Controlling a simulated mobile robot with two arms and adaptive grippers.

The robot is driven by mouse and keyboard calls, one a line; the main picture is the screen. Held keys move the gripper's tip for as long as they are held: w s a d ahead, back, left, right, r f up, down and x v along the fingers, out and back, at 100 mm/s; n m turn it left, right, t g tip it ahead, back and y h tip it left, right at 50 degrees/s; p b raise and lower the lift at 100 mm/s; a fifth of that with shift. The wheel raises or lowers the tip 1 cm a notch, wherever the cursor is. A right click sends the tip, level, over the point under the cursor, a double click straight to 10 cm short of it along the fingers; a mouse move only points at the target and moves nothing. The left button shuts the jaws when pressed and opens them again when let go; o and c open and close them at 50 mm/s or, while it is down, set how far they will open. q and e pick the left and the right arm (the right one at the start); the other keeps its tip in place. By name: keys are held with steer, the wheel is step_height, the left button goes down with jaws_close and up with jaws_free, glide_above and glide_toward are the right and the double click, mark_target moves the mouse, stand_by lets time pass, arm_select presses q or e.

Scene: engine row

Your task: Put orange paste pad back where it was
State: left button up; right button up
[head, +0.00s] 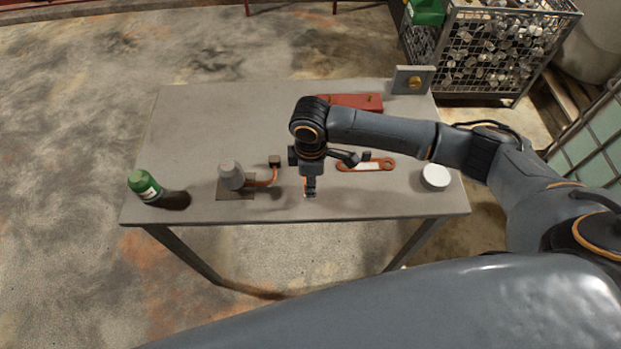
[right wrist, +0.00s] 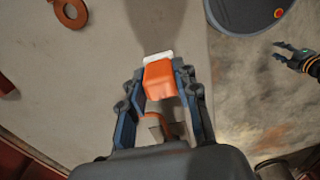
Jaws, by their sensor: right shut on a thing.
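The orange paste pad (right wrist: 159,80) is a small orange block with a white face at its far end. My right gripper (right wrist: 160,88) is shut on it, with one finger on each side. In the head view my right gripper (head: 309,190) points down over the front middle of the grey table (head: 262,120). It is right of the grey pump-like part with an orange pipe (head: 232,177). The pad is mostly hidden by the fingers there, and I cannot tell its exact height. My left gripper (right wrist: 290,56) shows small in the right wrist view, off the table, its fingers apart and empty.
An orange link-shaped piece (head: 380,164) and a white round lid (head: 435,177) lie to the right. A green can (head: 145,186) stands front left. A red box (head: 357,102) and grey bracket (head: 413,80) are at the back. The back left table is clear.

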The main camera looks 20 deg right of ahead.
steer(key=shift+f, duration=0.3)
steer(key=shift+f, duration=0.1)
steer(key=o, duration=1)
step_height(320, 180, up, 12)
steer(key=shift+r+b, duration=0.15)
steer(key=shift+b, duration=0.95)
